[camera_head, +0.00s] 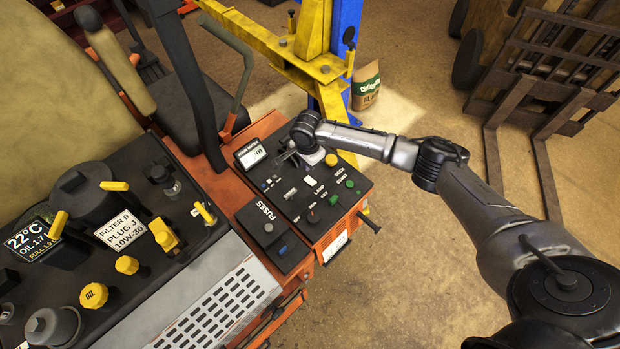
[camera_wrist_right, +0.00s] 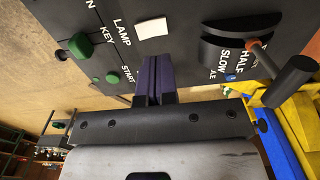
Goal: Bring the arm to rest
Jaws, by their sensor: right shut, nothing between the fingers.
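My right arm (camera_head: 480,205) comes in from the right and reaches over the mower's black control panel (camera_head: 330,222). My right gripper (camera_head: 286,158) is above the upper part of this panel, and its fingertips are small in the head view. In the right wrist view the two dark fingers (camera_wrist_right: 155,75) are pressed together with nothing between them. They point at the panel face, close to the LAMP and START labels; I cannot tell whether they touch it. My left gripper is not in view.
A throttle lever (camera_wrist_right: 270,60) marked HALF and SLOW stands right of the fingers, green buttons (camera_wrist_right: 80,45) left. A yellow and blue lift post (camera_head: 315,50) rises behind the panel. A paper bag (camera_head: 366,86) and forklift forks (camera_head: 545,150) stand beyond. Open floor lies below my arm.

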